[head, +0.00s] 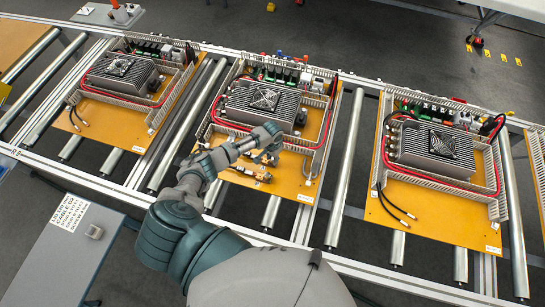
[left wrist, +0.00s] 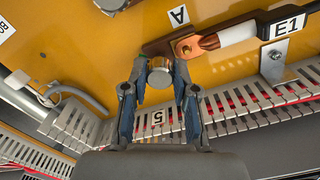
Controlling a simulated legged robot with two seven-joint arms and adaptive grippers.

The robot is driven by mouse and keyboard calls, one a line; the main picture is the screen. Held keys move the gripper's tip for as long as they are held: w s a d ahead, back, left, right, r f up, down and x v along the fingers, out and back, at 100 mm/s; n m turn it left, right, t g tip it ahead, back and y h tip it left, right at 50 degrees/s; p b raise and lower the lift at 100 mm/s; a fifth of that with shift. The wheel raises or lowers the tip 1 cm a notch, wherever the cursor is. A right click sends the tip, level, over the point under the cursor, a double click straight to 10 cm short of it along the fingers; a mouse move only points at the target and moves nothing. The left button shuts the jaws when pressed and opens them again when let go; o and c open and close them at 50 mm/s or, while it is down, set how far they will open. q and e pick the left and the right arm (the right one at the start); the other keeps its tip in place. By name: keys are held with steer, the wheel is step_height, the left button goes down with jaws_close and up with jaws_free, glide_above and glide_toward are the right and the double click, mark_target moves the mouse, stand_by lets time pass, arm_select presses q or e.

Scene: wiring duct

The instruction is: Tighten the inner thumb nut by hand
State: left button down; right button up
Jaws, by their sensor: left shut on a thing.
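In the left wrist view the two fingers of my left gripper (left wrist: 159,80) are shut on a round silver thumb nut (left wrist: 160,72), one finger on each side. In the head view my left gripper (head: 272,158) is over the front part of the middle orange board (head: 228,170) and hides the nut. My right gripper is in neither view.
White slotted duct (left wrist: 240,108) runs close beside the gripper, with red wire inside. A silver bracket (left wrist: 275,65) stands near the cable. Similar boards stand at left (head: 110,125) and right (head: 430,225) on the roller conveyor (head: 345,165). A grey heatsink unit (head: 262,108) is behind the gripper.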

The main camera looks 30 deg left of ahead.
arm_select(q)
steer(key=m, duration=0.4)
steer(key=shift+w+a+r+m, duration=0.1)
steer(key=shift+w+r+m, duration=0.05)
steer(key=shift+w+m, duration=0.15)
steer(key=m, duration=0.4)
steer(key=shift+a+m, duration=0.1)
steer(key=shift+m, duration=0.2)
steer(key=m, duration=0.4)
steer(key=shift+w+r+m, duration=0.1)
steer(key=shift+w+m, duration=0.05)
steer(key=shift+m, duration=0.15)
steer(key=m+b, duration=0.1)
steer(key=m, duration=0.3)
steer(key=m+b, duration=0.1)
steer(key=m, duration=0.4)
steer(key=shift+b, duration=0.35)
steer(key=m+b, duration=0.1)
steer(key=m, duration=0.3)
steer(key=shift+m, duration=0.3)
steer(key=m+b, duration=0.2)
steer(key=m, duration=0.3)
steer(key=shift+w, duration=0.1)
steer(key=shift+m+b, duration=0.45)
steer(key=shift+m, duration=1.25)
